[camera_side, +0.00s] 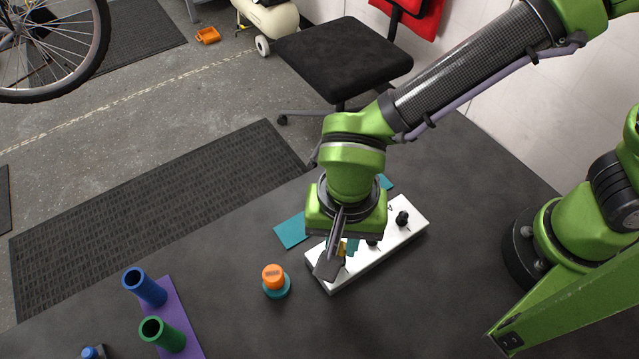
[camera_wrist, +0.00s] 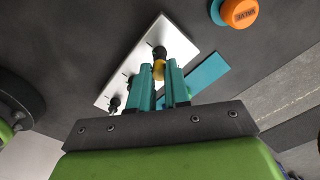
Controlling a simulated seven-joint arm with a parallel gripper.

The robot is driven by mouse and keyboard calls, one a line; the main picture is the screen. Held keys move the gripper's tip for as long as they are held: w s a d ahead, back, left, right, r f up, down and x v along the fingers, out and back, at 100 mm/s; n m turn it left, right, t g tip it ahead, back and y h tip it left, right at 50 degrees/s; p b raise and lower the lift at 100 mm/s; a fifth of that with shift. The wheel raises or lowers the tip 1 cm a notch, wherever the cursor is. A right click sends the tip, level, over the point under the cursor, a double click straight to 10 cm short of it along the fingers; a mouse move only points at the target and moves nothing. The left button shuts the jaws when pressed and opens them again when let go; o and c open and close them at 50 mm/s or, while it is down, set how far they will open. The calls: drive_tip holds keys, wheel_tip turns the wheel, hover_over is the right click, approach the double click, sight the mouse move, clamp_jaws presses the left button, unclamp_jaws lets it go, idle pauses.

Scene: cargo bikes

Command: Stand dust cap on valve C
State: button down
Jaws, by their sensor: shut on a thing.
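A white block (camera_side: 362,257) with short black valves lies on the dark table. In the wrist view the cap (camera_wrist: 158,71) sits between the teal fingertips (camera_wrist: 160,78). A black valve (camera_wrist: 159,53) shows just beyond the cap, in line with it. I cannot tell whether they touch. Other black valves on the block are a middle one (camera_side: 372,241) and one at the right end (camera_side: 402,217). The valve under my gripper is hidden in the side view.
An orange cap on a teal base (camera_side: 274,278) stands just left of the block. A teal flat piece (camera_side: 291,231) lies behind. A purple plate (camera_side: 178,316) with blue and green tubes stands farther left. The table's front middle is clear.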

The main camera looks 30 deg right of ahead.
drive_tip(key=shift+f, duration=0.95)
idle(0.6)
drive_tip(key=c, duration=1)
unclamp_jaws()
drive_tip(key=shift+r, duration=0.15)
wheel_tip(320, 180, up, 16)
drive_tip(key=w+d+r+n+t, duration=0.1)
drive_tip(key=d+t, duration=0.1)
drive_tip(key=d, duration=0.7)
drive_tip(key=w+d+r+n+t+y, duration=0.1)
drive_tip(key=d+t, duration=0.1)
drive_tip(key=d, duration=0.8)
drive_tip(key=w+d+r+n+t+y, duration=0.1)
drive_tip(key=d+t, duration=0.2)
drive_tip(key=d, duration=0.6)
drive_tip(key=shift+w+d+n, duration=0.15)
drive_tip(key=shift+w+n, duration=0.15)
drive_tip(key=shift+n, duration=0.1)
